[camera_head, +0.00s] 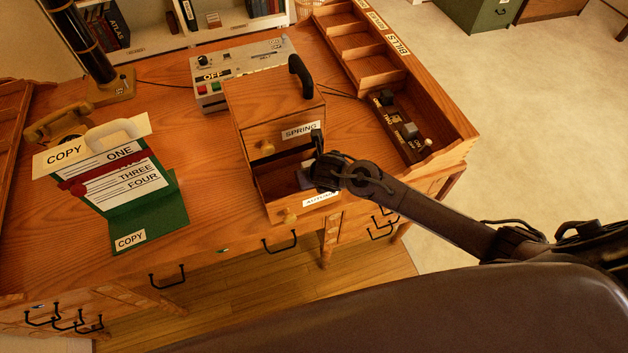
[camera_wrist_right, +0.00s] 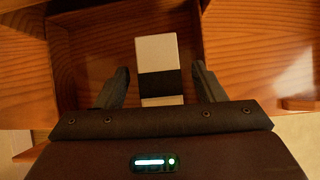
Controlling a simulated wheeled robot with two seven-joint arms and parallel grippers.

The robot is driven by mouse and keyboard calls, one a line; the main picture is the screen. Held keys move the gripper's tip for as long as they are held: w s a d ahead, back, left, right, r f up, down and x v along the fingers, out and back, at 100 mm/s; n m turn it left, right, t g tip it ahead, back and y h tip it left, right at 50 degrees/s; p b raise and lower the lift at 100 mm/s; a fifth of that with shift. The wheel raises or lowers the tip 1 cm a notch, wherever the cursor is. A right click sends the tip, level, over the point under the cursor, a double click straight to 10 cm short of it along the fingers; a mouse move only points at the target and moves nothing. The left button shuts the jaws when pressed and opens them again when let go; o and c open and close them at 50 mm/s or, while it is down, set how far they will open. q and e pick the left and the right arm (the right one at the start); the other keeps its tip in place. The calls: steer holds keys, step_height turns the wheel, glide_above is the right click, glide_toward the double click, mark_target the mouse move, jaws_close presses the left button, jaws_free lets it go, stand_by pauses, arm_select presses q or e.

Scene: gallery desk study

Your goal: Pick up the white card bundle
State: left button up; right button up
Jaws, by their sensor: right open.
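The white card bundle (camera_wrist_right: 157,50) lies in an open wooden drawer (camera_wrist_right: 100,45), with a dark band around its middle. In the right wrist view the two fingers of my right gripper (camera_wrist_right: 160,72) are apart, one on each side of the bundle with a gap to each. In the head view my right gripper (camera_head: 314,166) reaches into the open lower drawer (camera_head: 277,186) of a small wooden cabinet (camera_head: 273,100). The gripper and drawer walls hide most of the inside there; a small bluish patch shows beside the gripper. My left gripper is not in view.
The upper drawer front, labelled SPRING (camera_head: 300,131), is just above my gripper. A sorter tray labelled BILLS (camera_head: 395,50) stands to the right, a grey switch box (camera_head: 240,70) behind, and a green COPY folder stand (camera_head: 150,215) at left. Bare desk lies between.

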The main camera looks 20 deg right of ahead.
steer(key=shift+c, duration=0.4)
steer(key=c, duration=0.9)
steer(key=shift+c, duration=0.9)
steer(key=shift+r, duration=0.1)
